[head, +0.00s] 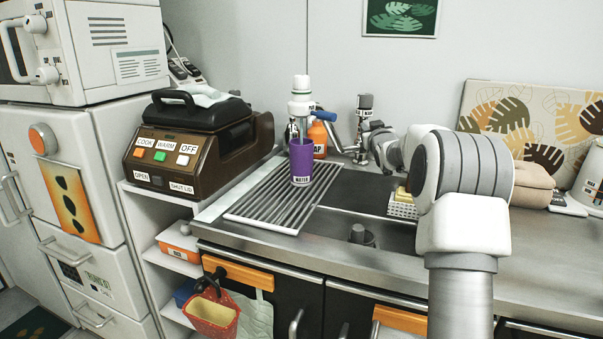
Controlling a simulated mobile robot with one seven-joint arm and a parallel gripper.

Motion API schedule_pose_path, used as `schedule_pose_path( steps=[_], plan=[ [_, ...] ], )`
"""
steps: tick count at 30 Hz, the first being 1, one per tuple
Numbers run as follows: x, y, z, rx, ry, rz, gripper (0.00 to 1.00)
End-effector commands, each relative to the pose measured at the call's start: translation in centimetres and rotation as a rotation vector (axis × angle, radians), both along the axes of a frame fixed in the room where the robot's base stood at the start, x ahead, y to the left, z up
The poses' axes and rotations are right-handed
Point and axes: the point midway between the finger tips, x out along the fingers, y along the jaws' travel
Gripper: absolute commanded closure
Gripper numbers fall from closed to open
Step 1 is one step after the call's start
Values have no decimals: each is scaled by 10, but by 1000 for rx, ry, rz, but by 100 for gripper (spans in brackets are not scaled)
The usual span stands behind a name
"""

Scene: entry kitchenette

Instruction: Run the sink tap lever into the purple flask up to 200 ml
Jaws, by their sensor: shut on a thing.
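The purple flask (302,162), labelled WATER, stands upright on the ribbed drainboard left of the sink basin. A white, green-banded top (301,95) shows directly above it; I cannot tell whether it belongs to the flask or stands behind. The chrome sink tap (337,132) is at the back, right of the flask, with a blue-ended part (324,116). My gripper (371,139) is at the tap, small and partly hidden by my arm, shut on what seems to be the tap lever. No water stream or fill level can be made out.
An orange bottle (318,137) stands behind the flask, and a dark-capped bottle (364,112) behind my gripper. A yellow sponge on a white holder (402,208) sits by the basin. A brown machine (198,150) stands left. The drainboard's front (262,213) is clear.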

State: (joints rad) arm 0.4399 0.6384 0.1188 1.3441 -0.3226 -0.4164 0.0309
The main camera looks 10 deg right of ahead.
Motion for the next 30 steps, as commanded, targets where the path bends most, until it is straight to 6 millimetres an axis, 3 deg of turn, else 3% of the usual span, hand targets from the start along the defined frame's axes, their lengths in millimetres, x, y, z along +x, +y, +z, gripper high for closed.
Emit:
schedule_pose_path(
  steps=[7, 30],
  plan=[
    [4, 14, -2, 2, 2, -67, 100],
    [11, 26, -1, 5, 8, -238, 100]
  ],
)
